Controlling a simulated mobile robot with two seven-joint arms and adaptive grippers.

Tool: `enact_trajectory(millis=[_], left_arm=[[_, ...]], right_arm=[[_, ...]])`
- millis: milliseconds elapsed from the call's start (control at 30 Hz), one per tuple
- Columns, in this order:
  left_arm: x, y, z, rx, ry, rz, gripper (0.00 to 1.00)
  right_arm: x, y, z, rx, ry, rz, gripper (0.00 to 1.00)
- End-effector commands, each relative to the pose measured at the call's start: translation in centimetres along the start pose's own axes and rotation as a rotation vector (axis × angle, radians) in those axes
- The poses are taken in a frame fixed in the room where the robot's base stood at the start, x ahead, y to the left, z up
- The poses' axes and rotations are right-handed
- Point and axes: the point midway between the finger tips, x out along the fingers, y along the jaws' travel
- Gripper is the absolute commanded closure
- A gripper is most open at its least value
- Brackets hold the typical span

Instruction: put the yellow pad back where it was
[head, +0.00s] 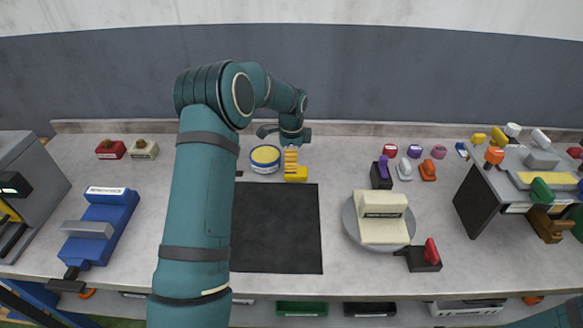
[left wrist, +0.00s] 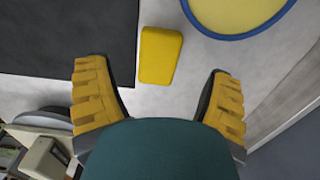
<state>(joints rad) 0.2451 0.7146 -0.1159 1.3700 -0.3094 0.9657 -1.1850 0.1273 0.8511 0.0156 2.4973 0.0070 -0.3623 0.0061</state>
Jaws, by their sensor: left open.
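The yellow pad (head: 296,174) lies on the grey worktop just beyond the back right corner of the black mat (head: 275,230). It also shows in the left wrist view (left wrist: 160,55), flat, beside the mat's edge. My left gripper (head: 290,157) is over the worktop just behind the pad, pointing down. In the left wrist view my left gripper (left wrist: 157,75) is open, with its yellow ridged fingers apart on either side of the pad's line. Nothing is between them in its grip, and the pad appears to lie below and ahead of the fingertips. My right gripper is not seen.
A round blue-rimmed yellow-topped tin (head: 265,157) stands close left of the gripper. A grey turntable (head: 350,225) bears a cream block (head: 382,218). A blue device (head: 100,225) stands left; a grey machine (head: 490,215) stands right. The black mat is bare.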

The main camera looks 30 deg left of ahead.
Motion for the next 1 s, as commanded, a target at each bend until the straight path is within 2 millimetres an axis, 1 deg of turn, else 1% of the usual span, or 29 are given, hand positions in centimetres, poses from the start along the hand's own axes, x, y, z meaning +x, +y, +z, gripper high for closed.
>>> enact_trajectory(millis=[33, 200, 300, 400, 533, 1000], left_arm=[[-1.3, -0.1, 0.0, 0.000, 0.002, -0.005, 0.19], [-4.3, -0.1, 0.0, 0.000, 0.001, -0.003, 0.19], [-5.5, 0.0, 0.0, 0.000, 0.001, -0.001, 0.19], [-6.2, 0.0, 0.0, 0.000, 0.001, -0.001, 0.19], [-6.5, 0.0, 0.0, 0.000, 0.000, 0.000, 0.19], [-6.5, 0.0, 0.0, 0.000, 0.000, 0.000, 0.19]], right_arm=[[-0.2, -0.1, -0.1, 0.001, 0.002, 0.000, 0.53], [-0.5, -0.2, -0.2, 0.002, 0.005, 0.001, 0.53], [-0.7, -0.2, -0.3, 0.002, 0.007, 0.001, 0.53], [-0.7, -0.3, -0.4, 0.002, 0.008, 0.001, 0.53], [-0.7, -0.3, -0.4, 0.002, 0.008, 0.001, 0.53], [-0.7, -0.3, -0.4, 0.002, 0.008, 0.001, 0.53]])
